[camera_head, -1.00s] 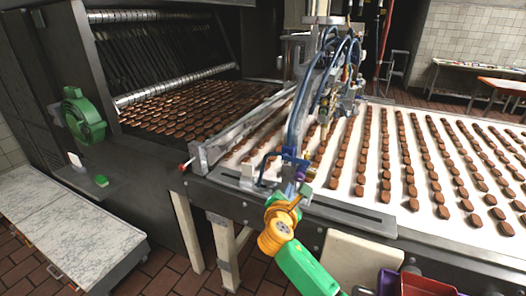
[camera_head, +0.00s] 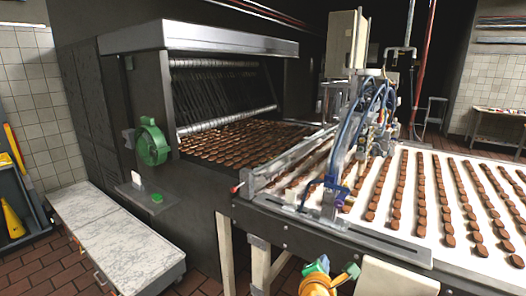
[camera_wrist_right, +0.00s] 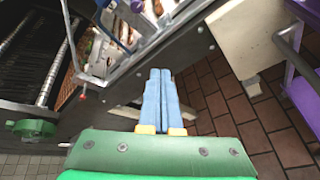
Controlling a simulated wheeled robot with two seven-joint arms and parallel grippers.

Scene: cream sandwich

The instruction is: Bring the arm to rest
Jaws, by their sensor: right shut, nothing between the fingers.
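My right gripper (camera_wrist_right: 160,75) shows in the right wrist view with its two blue fingers pressed together and nothing between them. It points past the side of the conveyor frame, over the brick-red tiled floor. In the head view, a green and yellow part of my right arm (camera_head: 318,284) shows at the bottom edge, in front of the conveyor and below its near side rail. The fingers cannot be made out clearly there. My left gripper is not in view.
The white conveyor belt (camera_head: 404,194) carries rows of brown biscuits. A depositing machine with blue hoses (camera_head: 372,105) stands over it. A dark oven (camera_head: 190,215) is behind. A marble-topped bench (camera_head: 110,235) stands left. A purple object (camera_wrist_right: 300,95) lies right in the wrist view.

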